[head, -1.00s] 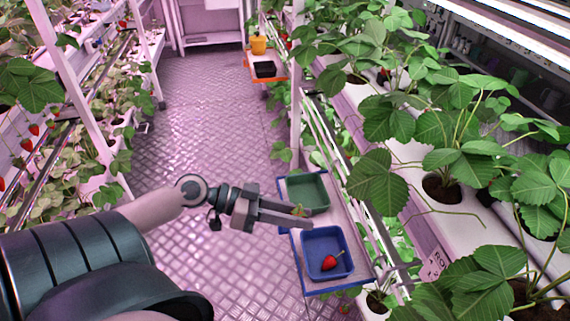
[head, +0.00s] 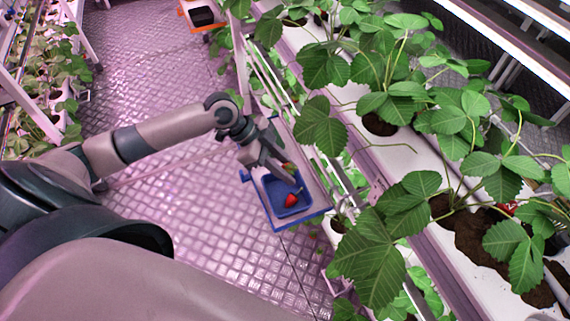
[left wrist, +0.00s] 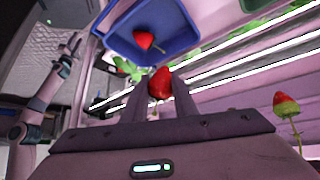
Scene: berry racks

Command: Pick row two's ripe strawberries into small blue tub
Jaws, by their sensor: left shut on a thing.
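My left gripper (head: 287,174) is shut on a ripe red strawberry (left wrist: 160,83) and holds it above the small blue tub (head: 274,208). In the head view the held strawberry (head: 288,167) is partly hidden by the fingers. The tub (left wrist: 180,45) also shows in the left wrist view. One ripe strawberry (head: 291,200) lies inside the tub; it also shows in the left wrist view (left wrist: 143,40). Another arm's gripper (left wrist: 74,46), likely my right one, is small at the left of the left wrist view; its jaws are unclear.
The blue-edged shelf (head: 312,219) bears the tub. A green tub (left wrist: 254,5) shows at the wrist view's top edge. The planted rack (head: 400,160) stands right; clear floor (head: 180,180) lies left.

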